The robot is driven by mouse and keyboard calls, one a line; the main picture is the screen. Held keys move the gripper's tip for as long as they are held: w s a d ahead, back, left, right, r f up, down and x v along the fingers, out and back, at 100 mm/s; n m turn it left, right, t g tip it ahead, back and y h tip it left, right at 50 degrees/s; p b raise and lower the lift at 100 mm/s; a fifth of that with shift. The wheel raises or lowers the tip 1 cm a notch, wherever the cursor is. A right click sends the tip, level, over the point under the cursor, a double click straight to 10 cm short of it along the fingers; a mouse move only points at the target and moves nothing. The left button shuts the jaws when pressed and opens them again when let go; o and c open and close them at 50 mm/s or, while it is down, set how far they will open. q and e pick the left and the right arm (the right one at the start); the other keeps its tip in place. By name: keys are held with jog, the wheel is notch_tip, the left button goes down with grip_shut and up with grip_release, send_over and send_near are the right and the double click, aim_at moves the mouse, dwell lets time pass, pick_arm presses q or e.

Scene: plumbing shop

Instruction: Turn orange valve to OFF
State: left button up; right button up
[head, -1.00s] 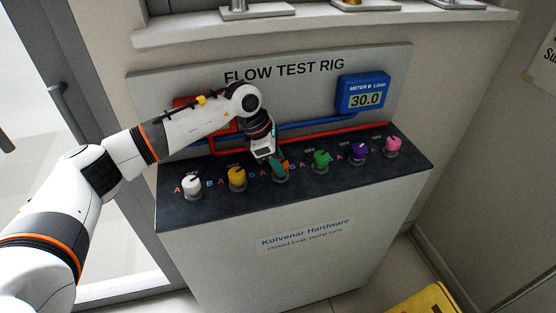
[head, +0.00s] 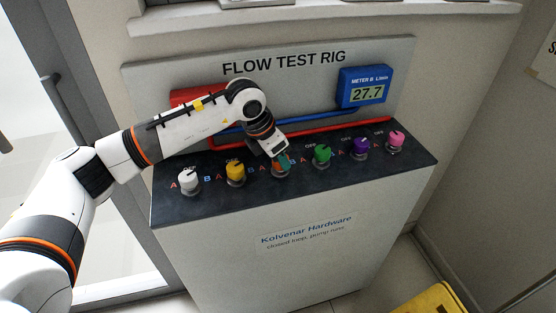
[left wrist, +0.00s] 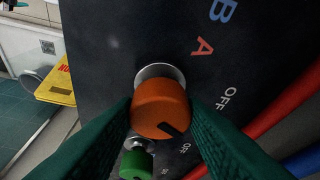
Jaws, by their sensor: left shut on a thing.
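The orange valve knob (left wrist: 160,106) sits on the dark sloped panel top, third from the left in the row. It has a black pointer mark on its cap, pointing to the lower right in the left wrist view. A red A and a white OFF label show to its right there. My left gripper (head: 281,162) is shut on the knob, with one green finger on each side of it. In the head view the fingers mostly hide the knob. My right gripper is in neither view.
The white (head: 188,180), yellow (head: 235,171), green (head: 322,153), purple (head: 361,146) and pink (head: 396,139) knobs stand in the same row. Red and blue pipes run behind. The blue meter B (head: 365,88) reads 27.7. A yellow object (head: 432,300) is on the floor at right.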

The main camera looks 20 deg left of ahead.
pick_arm(q)
jog(key=n+y+b, duration=0.1)
jog(key=n+b, duration=0.1)
jog(key=n, duration=0.1)
jog(key=shift+d+f+t, duration=0.1)
jog(key=shift+t, duration=0.2)
jog(key=shift+n+y+b, duration=0.5)
jog(key=shift+n+b, duration=0.25)
jog(key=shift+n, duration=0.55)
jog(key=o, duration=1)
jog(key=shift+s+r, duration=0.1)
jog(key=shift+r, duration=0.1)
jog(key=v, duration=1.1)
jog(key=shift+s+r+b, duration=0.25)
jog(key=shift+r+b, duration=0.1)
